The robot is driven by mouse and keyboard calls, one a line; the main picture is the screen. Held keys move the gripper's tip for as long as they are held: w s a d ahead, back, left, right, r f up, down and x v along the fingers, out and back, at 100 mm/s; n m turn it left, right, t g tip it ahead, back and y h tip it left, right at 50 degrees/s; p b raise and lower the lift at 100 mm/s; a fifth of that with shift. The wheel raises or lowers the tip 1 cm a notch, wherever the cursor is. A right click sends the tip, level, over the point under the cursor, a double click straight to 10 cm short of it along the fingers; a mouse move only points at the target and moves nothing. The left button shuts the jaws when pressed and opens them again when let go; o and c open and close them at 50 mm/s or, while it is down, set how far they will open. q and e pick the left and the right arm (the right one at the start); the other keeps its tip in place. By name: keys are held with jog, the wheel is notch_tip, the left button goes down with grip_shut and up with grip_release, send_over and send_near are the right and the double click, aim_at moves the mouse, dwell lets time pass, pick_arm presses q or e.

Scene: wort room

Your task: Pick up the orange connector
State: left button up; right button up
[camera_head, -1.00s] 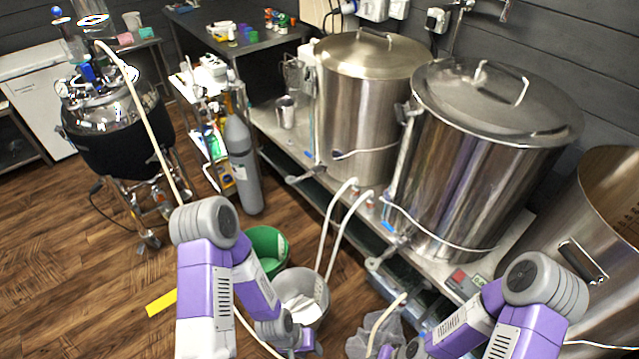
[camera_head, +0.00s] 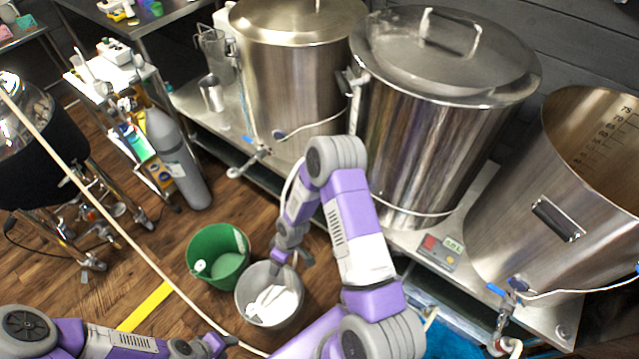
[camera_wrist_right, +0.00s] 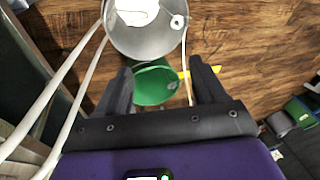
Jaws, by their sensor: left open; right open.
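I cannot pick out the orange connector for certain. A small reddish fitting (camera_head: 499,347) shows below the valve of the right kettle, too small to identify. My left gripper (camera_head: 222,343) is low at the bottom edge of the head view, its fingers partly cut off; no held thing shows. My right gripper (camera_head: 290,250) is by the grey bucket (camera_head: 244,303) in the head view, its elbow raised in front of the middle kettle. In the right wrist view its dark fingers (camera_wrist_right: 162,76) are apart and empty, with the green bucket (camera_wrist_right: 152,84) beyond them.
Three steel kettles stand on a low bench; the right one (camera_head: 560,185) is open. The green bucket (camera_head: 220,262) stands beside the grey one. A grey gas cylinder (camera_head: 178,160) is behind them. White hoses cross the wood floor near a yellow strip (camera_head: 146,306).

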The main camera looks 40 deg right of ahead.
jog(key=w+d+n+h+b, duration=0.25)
jog(key=w+d+n, duration=0.45)
jog(key=w+d, duration=0.55)
jog(key=w+d+r+n+h+b, duration=0.1)
jog(key=w+d+r+n+h, duration=0.15)
jog(key=d, duration=0.55)
jog(key=w+d+r+n+h+b, duration=0.1)
jog(key=w+d+r+n+h, duration=0.2)
jog(key=d, duration=0.4)
jog(key=shift+n+g, duration=0.3)
jog(key=shift+n, duration=0.05)
jog(key=d+f+b, duration=0.2)
jog(key=f, duration=0.1)
jog(key=d+f, duration=0.2)
jog(key=shift+s+b, duration=0.4)
jog(key=shift+r, duration=0.1)
jog(key=shift+a, duration=0.1)
jog(key=c, duration=1.2)
